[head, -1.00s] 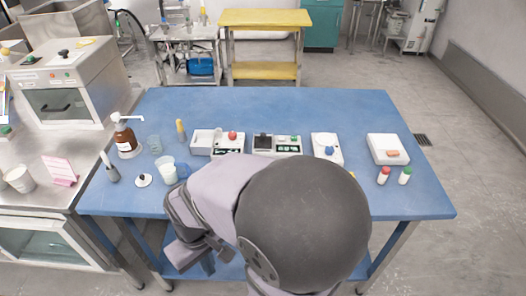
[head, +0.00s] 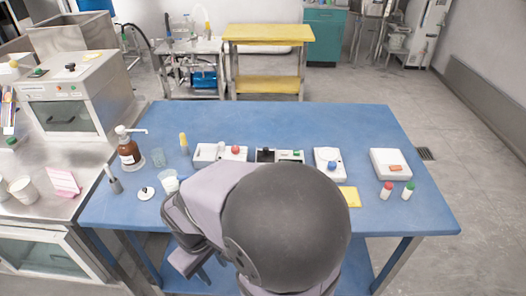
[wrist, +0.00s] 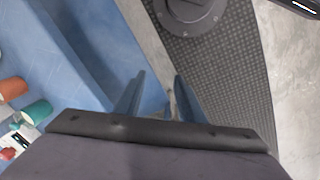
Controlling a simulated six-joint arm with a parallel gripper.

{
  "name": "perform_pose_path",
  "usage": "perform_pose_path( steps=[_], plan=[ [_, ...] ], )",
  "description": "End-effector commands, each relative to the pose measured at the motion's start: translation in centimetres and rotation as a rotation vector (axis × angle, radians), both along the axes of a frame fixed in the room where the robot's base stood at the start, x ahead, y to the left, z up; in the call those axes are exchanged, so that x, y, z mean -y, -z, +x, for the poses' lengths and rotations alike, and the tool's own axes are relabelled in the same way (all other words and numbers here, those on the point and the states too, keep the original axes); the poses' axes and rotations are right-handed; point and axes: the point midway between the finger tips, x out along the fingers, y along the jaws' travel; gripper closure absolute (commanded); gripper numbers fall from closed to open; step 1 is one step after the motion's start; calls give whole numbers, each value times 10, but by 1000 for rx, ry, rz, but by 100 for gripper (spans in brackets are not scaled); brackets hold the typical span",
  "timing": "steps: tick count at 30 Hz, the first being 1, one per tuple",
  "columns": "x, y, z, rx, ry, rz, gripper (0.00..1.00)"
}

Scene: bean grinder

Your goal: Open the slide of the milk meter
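I cannot tell for sure which object is the milk meter. Along the middle of the blue table stand a long white unit with a red knob (head: 235,150), a dark-and-white unit with a green part (head: 283,156), partly hidden by my arm, and a white unit with a blue knob (head: 328,162). No slide can be made out at this size. My gripper is low at the table's front left in the head view, away from these units. In the wrist view my gripper (wrist: 157,88) has its two fingers apart with nothing between them.
The blue table (head: 290,118) is clear along its back. A brown pump bottle (head: 129,152), a white cup (head: 169,181) and a small white lid (head: 146,193) stand at left. A white box (head: 391,164), red- and green-capped vials (head: 387,190) and a yellow sheet (head: 350,196) are at right.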

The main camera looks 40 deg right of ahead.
Motion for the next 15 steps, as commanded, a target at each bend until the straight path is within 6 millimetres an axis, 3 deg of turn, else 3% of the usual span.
perform_pose_path(
  steps=[8, 15],
  plan=[
    [81, -32, 82, -56, -454, -338, 64],
    [141, -73, 179, -140, -868, -683, 64]
  ],
)
